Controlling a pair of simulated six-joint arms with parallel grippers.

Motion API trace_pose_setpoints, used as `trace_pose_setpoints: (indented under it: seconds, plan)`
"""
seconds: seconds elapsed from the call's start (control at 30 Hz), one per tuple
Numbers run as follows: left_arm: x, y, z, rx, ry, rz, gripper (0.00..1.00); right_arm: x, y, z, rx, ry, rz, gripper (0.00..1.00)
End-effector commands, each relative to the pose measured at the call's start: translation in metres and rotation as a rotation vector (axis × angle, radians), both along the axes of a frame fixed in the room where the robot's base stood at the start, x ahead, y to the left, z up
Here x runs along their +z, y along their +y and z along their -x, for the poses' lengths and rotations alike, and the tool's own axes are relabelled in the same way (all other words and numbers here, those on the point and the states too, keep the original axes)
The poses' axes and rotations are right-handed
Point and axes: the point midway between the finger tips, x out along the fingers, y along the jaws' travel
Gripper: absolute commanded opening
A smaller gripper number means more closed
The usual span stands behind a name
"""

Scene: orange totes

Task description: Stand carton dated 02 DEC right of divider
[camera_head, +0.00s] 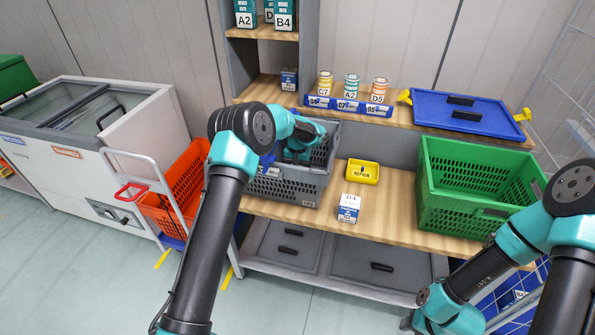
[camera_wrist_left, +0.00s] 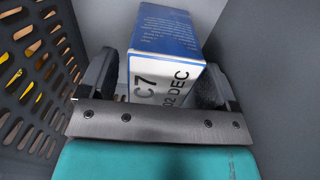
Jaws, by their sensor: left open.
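The blue and white carton (camera_wrist_left: 160,80) marked C7 and 02 DEC is between the fingers of my left gripper (camera_wrist_left: 155,85) in the left wrist view. The fingers are open, one on each side of it; I cannot tell whether either touches it. In the head view my left gripper (camera_head: 298,152) reaches down inside the grey tote (camera_head: 285,187), and the arm hides the carton there. I cannot make out a divider. My right arm is at the lower right, with its fingers out of the picture.
A carton marked D4 (camera_head: 348,207) stands on the bench beside a small yellow tray (camera_head: 362,173). A green crate (camera_head: 470,195) is to the right, a blue lid (camera_head: 425,103) and several cans behind. An orange basket (camera_head: 163,212) is at the left.

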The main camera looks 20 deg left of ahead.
Motion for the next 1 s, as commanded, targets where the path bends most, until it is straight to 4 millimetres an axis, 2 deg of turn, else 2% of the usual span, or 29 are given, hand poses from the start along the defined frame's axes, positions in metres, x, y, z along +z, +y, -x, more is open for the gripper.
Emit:
trace_pose_setpoints:
  seconds: [0.2, 0.4, 1.0]
  plan:
    - [0.036, 0.000, -0.001, -0.001, -0.003, -0.001, 0.84, 0.000, 0.000, 0.000, 0.000, 0.000, 0.000, 0.44]
    - [0.056, 0.000, 0.000, 0.000, -0.001, 0.000, 0.84, 0.000, 0.000, 0.000, 0.000, 0.000, 0.000, 0.44]
    - [0.060, 0.000, 0.000, 0.000, 0.000, 0.000, 0.84, 0.000, 0.000, 0.000, 0.000, 0.000, 0.000, 0.44]
